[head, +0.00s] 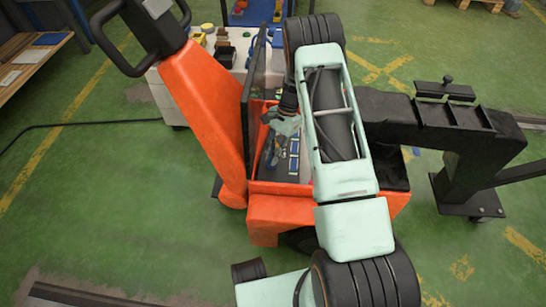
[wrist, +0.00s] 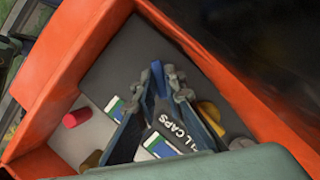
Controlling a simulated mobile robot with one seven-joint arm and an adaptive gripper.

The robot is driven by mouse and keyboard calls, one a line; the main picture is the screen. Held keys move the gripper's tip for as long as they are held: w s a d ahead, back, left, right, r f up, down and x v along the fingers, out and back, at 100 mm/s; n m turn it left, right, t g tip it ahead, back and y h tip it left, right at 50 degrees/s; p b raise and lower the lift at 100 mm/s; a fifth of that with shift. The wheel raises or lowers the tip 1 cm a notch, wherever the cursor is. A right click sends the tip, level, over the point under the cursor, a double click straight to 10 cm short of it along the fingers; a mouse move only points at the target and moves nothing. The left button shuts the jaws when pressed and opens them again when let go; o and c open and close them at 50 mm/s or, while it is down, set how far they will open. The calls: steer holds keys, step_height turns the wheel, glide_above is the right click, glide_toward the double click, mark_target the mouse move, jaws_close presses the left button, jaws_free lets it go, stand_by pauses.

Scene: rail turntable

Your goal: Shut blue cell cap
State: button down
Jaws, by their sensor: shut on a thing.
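My gripper (wrist: 168,82) reaches down into an orange-walled compartment (wrist: 62,62) in the wrist view, its fingers drawn together at the tips. A bright blue bit, which I take for the blue cell cap (wrist: 158,80), shows between the fingertips. The fingers hide most of it, so I cannot tell whether it is open or shut. A dark strip with white lettering ending in "L CAPS" (wrist: 174,128) lies beneath the fingers. In the head view my gripper (head: 271,143) is inside the orange truck body (head: 205,110), partly hidden by my arm.
A red cap (wrist: 76,117) stands to the left, a yellow cap (wrist: 208,112) close beside the right finger, and an olive-brown cap (wrist: 92,159) lower left. White, blue and green labels (wrist: 158,147) lie between. Orange walls enclose the space. A black framework (head: 450,130) stands at right.

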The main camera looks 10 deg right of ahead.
steer(key=n, duration=0.2)
steer(key=n+g+h, duration=0.1)
steer(key=n, duration=0.2)
steer(key=shift+w+a+h+b, duration=0.1)
steer(key=shift+h+b, duration=0.2)
steer(key=shift+b, duration=0.1)
steer(key=shift+n, duration=0.3)
steer(key=c, duration=2)
jaws_free()
steer(key=shift+r, duration=0.1)
steer(key=v, duration=1.1)
steer(key=shift+w+r, duration=0.25)
steer(key=shift+r, duration=0.1)
steer(key=shift+o, duration=0.3)
